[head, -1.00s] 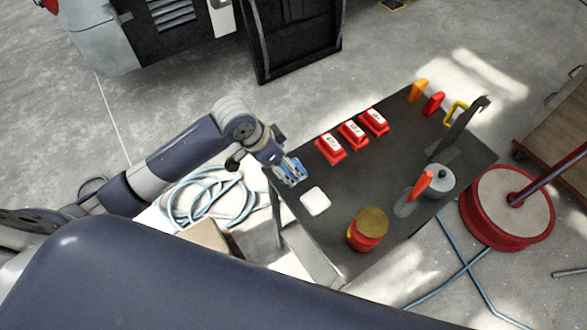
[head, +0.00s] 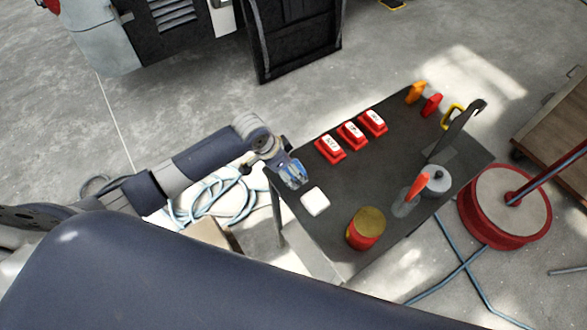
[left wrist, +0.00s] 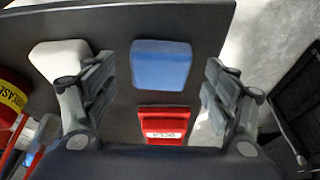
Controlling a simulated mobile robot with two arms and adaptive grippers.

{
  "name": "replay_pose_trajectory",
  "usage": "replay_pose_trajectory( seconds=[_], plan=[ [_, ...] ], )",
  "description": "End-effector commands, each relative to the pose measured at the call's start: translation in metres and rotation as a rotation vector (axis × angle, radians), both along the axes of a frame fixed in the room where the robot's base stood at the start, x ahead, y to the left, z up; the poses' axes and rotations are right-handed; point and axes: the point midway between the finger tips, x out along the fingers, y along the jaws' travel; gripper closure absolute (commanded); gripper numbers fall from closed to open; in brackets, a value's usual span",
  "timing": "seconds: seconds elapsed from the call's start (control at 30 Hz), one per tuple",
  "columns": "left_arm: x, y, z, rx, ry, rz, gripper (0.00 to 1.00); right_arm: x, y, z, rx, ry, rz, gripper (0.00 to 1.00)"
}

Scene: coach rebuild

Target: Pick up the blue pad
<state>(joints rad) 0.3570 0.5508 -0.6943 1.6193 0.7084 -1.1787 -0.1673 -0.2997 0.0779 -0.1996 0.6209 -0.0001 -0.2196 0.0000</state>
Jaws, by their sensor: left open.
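The blue pad (left wrist: 161,65) lies on the dark table top (left wrist: 110,25). In the left wrist view it shows between and ahead of my two spread fingers. In the head view my left gripper (head: 293,174) is over the pad at the table's left edge and covers most of it. My left gripper (left wrist: 160,82) is open, one finger to each side of the pad, with gaps showing. I cannot tell how high the fingertips are above the table. My right gripper is in neither view.
A white pad (head: 315,201) lies close to the blue one. Several red blocks stand nearby, one (head: 330,150) nearest the gripper.

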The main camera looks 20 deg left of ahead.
Motion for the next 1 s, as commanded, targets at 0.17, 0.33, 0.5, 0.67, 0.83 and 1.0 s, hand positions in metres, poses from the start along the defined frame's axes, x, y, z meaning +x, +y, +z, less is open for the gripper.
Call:
replay_pose_trajectory(
  seconds=[0.17, 0.33, 0.5, 0.67, 0.83, 1.0],
  plan=[
    [0.005, -0.005, -0.013, 0.000, -0.002, -0.001, 0.22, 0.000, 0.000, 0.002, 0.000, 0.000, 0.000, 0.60],
    [0.005, -0.005, -0.015, 0.001, -0.003, -0.001, 0.22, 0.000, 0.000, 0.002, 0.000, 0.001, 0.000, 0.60],
    [0.005, -0.005, -0.015, 0.000, -0.003, 0.000, 0.38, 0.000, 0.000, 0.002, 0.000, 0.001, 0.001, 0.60],
    [0.005, -0.005, -0.015, 0.000, -0.003, 0.000, 0.62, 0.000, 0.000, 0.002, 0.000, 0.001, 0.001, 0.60],
    [0.005, -0.005, -0.015, 0.000, -0.002, -0.001, 0.62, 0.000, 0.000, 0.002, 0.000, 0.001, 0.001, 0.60],
    [0.005, -0.005, -0.014, 0.000, -0.002, -0.001, 0.62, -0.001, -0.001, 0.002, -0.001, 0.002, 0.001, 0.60]
  ],
)
